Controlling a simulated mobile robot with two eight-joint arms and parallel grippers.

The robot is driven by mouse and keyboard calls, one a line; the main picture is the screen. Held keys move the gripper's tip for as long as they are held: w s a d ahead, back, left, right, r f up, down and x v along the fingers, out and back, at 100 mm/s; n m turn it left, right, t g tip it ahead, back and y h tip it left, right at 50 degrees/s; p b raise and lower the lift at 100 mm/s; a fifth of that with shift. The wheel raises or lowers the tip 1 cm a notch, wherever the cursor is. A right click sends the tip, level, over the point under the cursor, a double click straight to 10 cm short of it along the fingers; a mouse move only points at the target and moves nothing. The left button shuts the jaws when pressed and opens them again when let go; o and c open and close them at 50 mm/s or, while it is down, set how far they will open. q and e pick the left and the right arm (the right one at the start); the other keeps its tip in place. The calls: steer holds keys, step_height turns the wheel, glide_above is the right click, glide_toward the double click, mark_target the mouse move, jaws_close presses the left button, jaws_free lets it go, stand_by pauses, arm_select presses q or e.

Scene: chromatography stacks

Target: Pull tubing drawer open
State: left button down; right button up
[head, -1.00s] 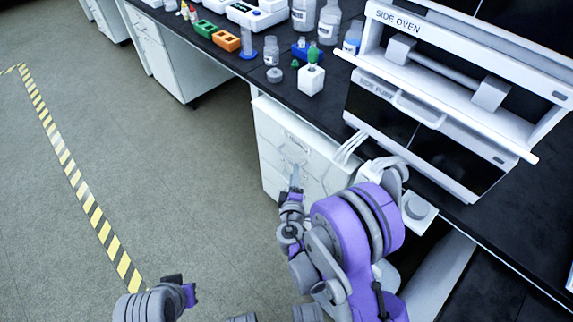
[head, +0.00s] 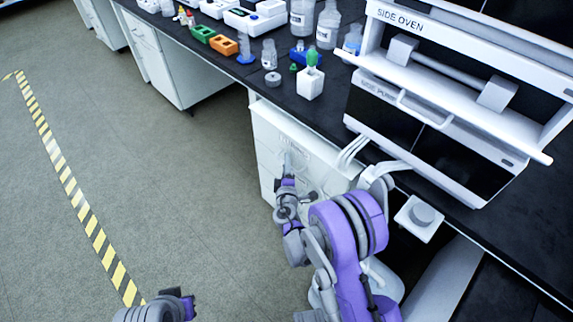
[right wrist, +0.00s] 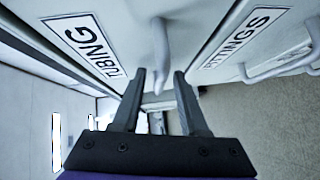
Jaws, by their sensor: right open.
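The tubing drawer (head: 268,124) is the top drawer of the white cabinet under the black bench, and it looks closed. Its "TUBING" label shows large in the right wrist view (right wrist: 88,46). My right gripper (head: 287,160) is in front of the cabinet and open. In the right wrist view its two fingers (right wrist: 160,80) reach to either side of the drawer's pale handle (right wrist: 161,50), apart from it as far as I can see. My left gripper (head: 188,303) is at the lower edge of the head view, away from the cabinet; its jaws are unclear.
A side oven (head: 440,120) and glassware (head: 328,25) stand on the bench (head: 330,105). The floor (head: 170,170) left of the cabinet is clear.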

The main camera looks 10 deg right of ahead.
steer(key=shift+w, duration=0.1)
jaws_close()
stand_by(1.4)
